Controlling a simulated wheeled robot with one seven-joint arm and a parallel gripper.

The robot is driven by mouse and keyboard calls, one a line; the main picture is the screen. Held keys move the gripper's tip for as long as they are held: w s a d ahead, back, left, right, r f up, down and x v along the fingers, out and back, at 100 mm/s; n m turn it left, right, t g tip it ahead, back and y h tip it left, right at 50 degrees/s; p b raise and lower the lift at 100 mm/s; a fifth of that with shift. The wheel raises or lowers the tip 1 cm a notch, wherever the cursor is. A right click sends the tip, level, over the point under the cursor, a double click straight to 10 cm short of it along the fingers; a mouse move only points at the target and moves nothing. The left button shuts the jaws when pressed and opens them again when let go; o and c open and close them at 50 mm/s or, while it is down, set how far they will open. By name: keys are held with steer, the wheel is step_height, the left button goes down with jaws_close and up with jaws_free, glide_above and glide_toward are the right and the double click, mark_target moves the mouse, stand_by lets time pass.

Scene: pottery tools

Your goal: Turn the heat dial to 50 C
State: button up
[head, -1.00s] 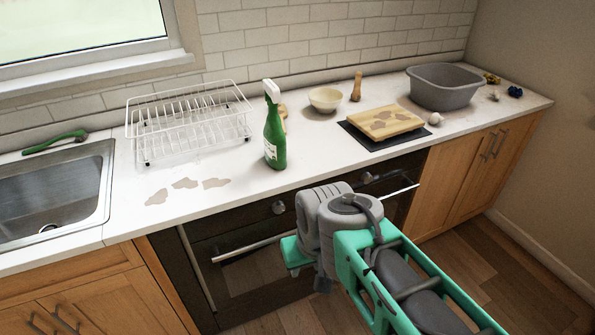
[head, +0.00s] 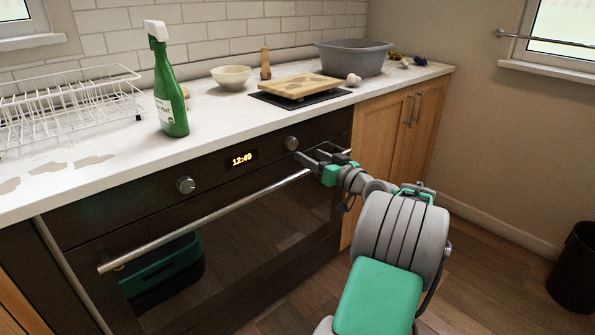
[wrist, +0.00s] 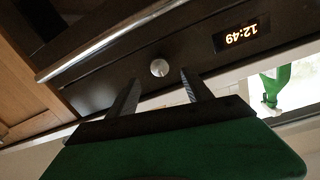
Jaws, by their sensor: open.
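Two round grey dials sit on the black oven front, a left dial (head: 185,185) and a right dial (head: 291,143). No markings on them are readable, so I cannot tell which one sets heat. My gripper (head: 308,150) is open and empty in front of the oven panel, just right of the right dial. In the wrist view, which is upside down, the right dial (wrist: 159,68) shows beyond and between the two dark fingertips (wrist: 160,80). It appears apart from both fingers.
A lit clock display (head: 241,159) reads 12:49 between the dials. The oven's long handle bar (head: 205,225) runs below the panel.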

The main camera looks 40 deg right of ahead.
mark_target(294, 144)
steer(key=w, duration=0.7)
steer(key=shift+w+d+r+b, duration=0.2)
steer(key=shift+w+d+b, duration=0.1)
steer(key=shift+b, duration=0.1)
jaws_close()
